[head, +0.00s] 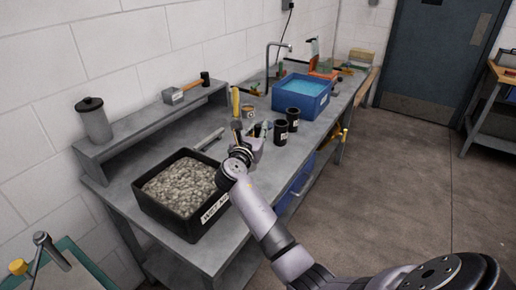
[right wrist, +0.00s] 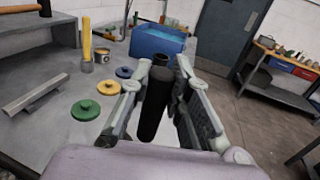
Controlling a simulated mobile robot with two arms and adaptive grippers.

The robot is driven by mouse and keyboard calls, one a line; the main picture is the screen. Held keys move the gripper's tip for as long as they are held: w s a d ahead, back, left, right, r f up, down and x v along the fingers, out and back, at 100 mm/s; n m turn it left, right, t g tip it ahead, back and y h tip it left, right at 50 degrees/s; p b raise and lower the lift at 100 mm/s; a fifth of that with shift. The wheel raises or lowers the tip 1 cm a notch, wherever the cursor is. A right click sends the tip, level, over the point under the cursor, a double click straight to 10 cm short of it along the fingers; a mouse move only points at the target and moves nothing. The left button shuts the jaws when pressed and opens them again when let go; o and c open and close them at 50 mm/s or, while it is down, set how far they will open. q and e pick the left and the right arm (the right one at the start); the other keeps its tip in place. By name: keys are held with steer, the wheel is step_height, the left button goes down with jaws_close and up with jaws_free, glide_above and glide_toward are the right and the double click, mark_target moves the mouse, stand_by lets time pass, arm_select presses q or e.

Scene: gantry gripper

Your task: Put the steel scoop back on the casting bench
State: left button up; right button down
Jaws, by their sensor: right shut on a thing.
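My right gripper (head: 256,133) is over the front half of the grey metal bench (head: 215,146), just left of two black cups. In the right wrist view a dark, upright, rounded bar, which looks like the handle of the steel scoop (right wrist: 155,104), is between the fingers of the gripper (right wrist: 160,92). The gripper is shut on it. The scoop's bowl is not clearly seen, and I cannot tell whether it touches the bench. My left gripper is not in view.
A black bin of grey grit (head: 150,205) stands left of my right arm. The black cups (head: 280,132) and blue water tub (head: 302,96) stand to the right. A yellow-handled tool (right wrist: 87,40) and coloured discs (right wrist: 85,110) are nearby. A hammer (head: 185,92) lies on the raised shelf.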

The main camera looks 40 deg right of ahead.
steer(key=shift+f, duration=3.5)
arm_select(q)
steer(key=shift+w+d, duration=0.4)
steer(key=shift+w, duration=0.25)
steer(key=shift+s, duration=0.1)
arm_select(e)
steer(key=shift+f, duration=0.1)
steer(key=c, duration=1.5)
jaws_free()
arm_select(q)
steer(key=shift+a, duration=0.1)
